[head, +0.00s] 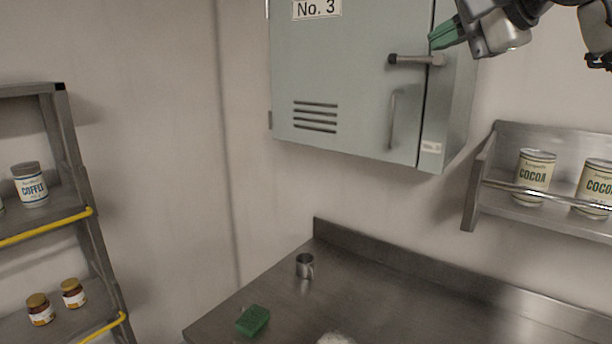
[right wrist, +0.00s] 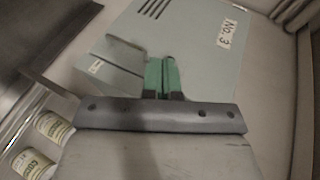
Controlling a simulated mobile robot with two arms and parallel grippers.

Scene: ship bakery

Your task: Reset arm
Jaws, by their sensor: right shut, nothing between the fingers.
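My right gripper (head: 446,36) comes in from the upper right of the head view, with green fingertips close to the handle side of the grey-green locker marked No. 3 (head: 350,90). Its green fingers are together and empty, and they also show in the right wrist view (right wrist: 162,76) in front of the locker (right wrist: 190,45). The locker's lever handle (head: 415,60) is just left of and below the fingertips. I cannot tell whether they touch the locker. The locker door looks closed in the head view. My left gripper is in neither view.
A steel counter (head: 370,290) below holds a metal cup (head: 304,266) and a green sponge (head: 253,320). A wall rack (head: 485,170) at right holds cocoa cans (head: 534,176). A shelf unit (head: 82,185) at left holds a coffee can (head: 30,184) and small jars (head: 73,293).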

